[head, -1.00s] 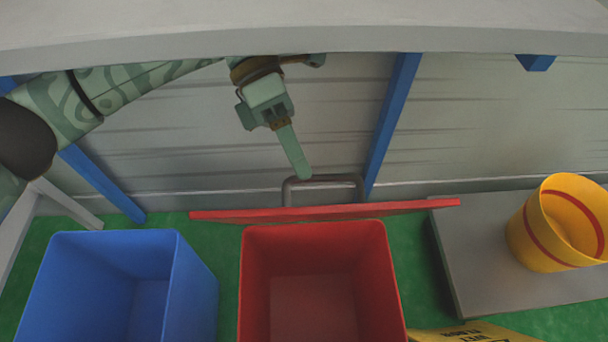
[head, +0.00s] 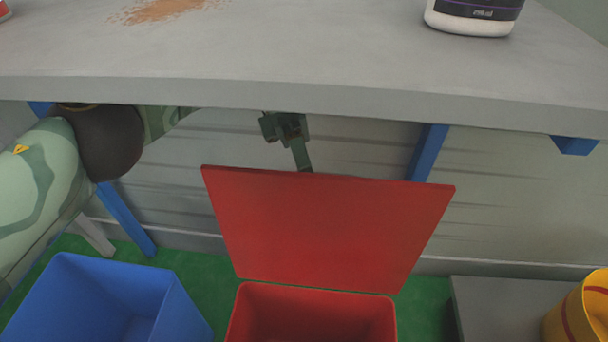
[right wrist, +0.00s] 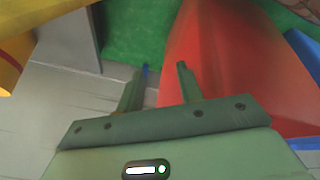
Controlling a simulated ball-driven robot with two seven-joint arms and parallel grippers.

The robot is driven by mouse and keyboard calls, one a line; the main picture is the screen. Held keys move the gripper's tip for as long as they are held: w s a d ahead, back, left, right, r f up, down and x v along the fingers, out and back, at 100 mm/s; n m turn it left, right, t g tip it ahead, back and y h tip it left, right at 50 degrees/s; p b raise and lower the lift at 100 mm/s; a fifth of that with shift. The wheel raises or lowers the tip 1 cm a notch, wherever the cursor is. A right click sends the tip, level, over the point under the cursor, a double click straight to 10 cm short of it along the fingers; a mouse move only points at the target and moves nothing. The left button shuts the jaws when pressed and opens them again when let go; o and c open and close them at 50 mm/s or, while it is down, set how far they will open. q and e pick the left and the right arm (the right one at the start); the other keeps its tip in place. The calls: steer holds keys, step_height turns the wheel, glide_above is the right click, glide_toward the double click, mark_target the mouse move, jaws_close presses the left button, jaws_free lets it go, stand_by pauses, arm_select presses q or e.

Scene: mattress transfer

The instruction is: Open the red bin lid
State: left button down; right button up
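The red bin (head: 312,313) stands on the floor, its inside showing. Its red lid (head: 325,230) stands raised at the back rim, its broad flat face toward me. The lid's handle is hidden.
A grey tabletop (head: 300,75) overhangs the area behind the lid, with blue supports (head: 427,152) below. A blue bin (head: 100,300) stands left. A grey platform (head: 505,305) and yellow bucket (head: 590,310) are at right.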

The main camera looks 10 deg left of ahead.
arm_select(q)
steer(key=shift+w+a+f, duration=0.1)
steer(key=shift+w+f, duration=0.15)
steer(key=shift+f, duration=0.55)
steer(key=c, duration=1.5)
jaws_free()
steer(key=shift+w+r, duration=0.1)
steer(key=shift+r, duration=0.1)
